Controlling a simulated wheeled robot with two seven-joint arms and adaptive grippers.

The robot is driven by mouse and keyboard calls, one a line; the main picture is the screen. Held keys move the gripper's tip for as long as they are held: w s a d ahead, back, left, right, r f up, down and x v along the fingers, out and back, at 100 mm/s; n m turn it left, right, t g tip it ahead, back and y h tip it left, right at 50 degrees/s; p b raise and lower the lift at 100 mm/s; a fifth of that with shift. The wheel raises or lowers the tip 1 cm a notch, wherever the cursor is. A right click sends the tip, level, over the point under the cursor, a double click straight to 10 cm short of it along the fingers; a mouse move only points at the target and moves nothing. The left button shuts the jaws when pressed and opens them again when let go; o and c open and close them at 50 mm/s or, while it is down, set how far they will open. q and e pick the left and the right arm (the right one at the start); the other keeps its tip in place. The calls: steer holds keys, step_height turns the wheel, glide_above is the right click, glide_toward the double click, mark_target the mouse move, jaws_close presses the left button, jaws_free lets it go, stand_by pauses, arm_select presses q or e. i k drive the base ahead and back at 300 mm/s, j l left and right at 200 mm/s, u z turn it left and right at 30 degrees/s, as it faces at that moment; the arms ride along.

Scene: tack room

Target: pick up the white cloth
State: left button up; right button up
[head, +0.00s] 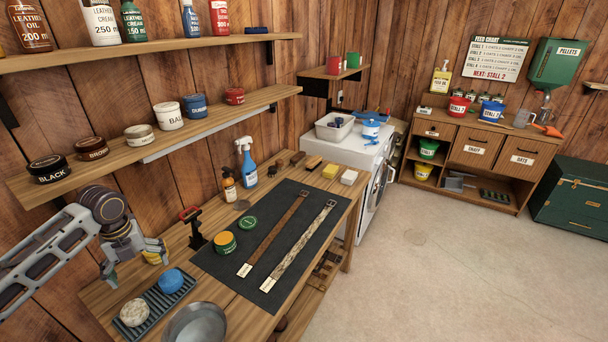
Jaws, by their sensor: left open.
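A small white folded piece (349,176), which looks like the white cloth, lies at the far right end of the wooden workbench (215,285). It sits to the right of a yellow sponge-like block (330,171). My left gripper (136,262) is at the near left of the bench, open, above the left edge and far from the white piece. My right gripper is out of view.
A dark mat (270,273) with two straps (275,233) (303,245) covers the bench's middle. A spray bottle (246,163), brushes (297,158) and tins (225,242) stand around it. Shelves (185,122) overhang the left. A metal bowl (196,324) is at the front. The floor (430,265) is clear.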

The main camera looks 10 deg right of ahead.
mark_target(348, 177)
steer(key=i+l, duration=0.25)
steer(key=l, duration=0.25)
steer(key=i+l, duration=0.2)
steer(key=l, duration=0.25)
steer(key=i+l, duration=0.25)
steer(key=l, duration=0.25)
steer(key=i+l, duration=0.2)
steer(key=l, duration=0.3)
steer(key=i+l, duration=0.25)
steer(key=l, duration=0.2)
steer(key=i+l, duration=0.2)
steer(key=l, duration=0.3)
steer(key=i+l, duration=0.25)
steer(key=l, duration=0.2)
steer(key=i+l, duration=0.2)
steer(key=l, duration=0.3)
